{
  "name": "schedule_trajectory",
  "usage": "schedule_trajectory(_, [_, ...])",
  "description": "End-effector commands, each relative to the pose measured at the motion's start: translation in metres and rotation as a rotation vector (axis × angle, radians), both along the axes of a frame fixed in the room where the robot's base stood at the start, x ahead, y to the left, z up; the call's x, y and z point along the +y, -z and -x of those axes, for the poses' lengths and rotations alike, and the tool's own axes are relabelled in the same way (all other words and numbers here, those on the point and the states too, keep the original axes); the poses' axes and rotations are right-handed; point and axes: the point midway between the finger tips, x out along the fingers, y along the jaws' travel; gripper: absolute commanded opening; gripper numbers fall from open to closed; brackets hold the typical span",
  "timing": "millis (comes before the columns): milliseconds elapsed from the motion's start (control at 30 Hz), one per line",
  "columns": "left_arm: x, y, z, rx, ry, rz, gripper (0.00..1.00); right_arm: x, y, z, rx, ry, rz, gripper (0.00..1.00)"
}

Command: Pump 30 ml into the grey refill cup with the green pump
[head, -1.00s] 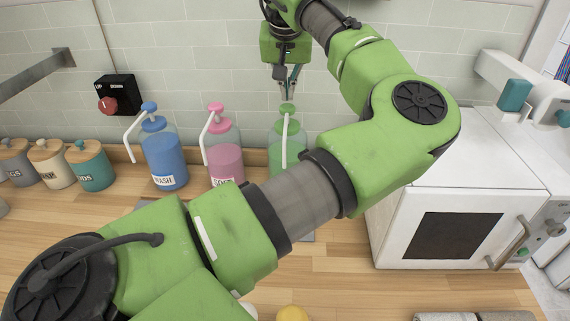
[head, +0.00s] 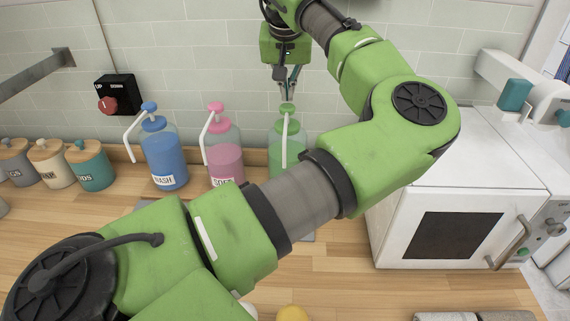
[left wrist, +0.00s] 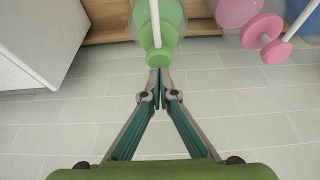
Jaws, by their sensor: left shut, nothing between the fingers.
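The green pump bottle (head: 287,155) stands at the back of the counter, partly behind my left arm. Its green pump head (head: 287,108) has a pale spout pointing down the front. My left gripper (head: 287,97) is shut and empty, pointing down just above the pump head. In the left wrist view the closed fingertips (left wrist: 159,72) are at the edge of the green pump head (left wrist: 159,57); whether they touch it I cannot tell. The grey refill cup is not visible; my left arm covers the counter in front of the bottle. My right gripper is not in view.
A pink pump bottle (head: 224,160) and a blue one (head: 164,158) stand to the left. Several lidded canisters (head: 92,166) are at far left. A white oven-like box (head: 440,215) stands at the right. A switch box (head: 118,95) is on the wall.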

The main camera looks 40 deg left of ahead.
Motion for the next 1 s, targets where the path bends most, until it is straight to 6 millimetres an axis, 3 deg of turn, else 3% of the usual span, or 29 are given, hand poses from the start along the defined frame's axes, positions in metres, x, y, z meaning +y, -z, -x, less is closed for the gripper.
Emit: schedule_trajectory(1000, [-0.001,0.039,0.001,0.004,0.0,0.003,0.0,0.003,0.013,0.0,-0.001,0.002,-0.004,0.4])
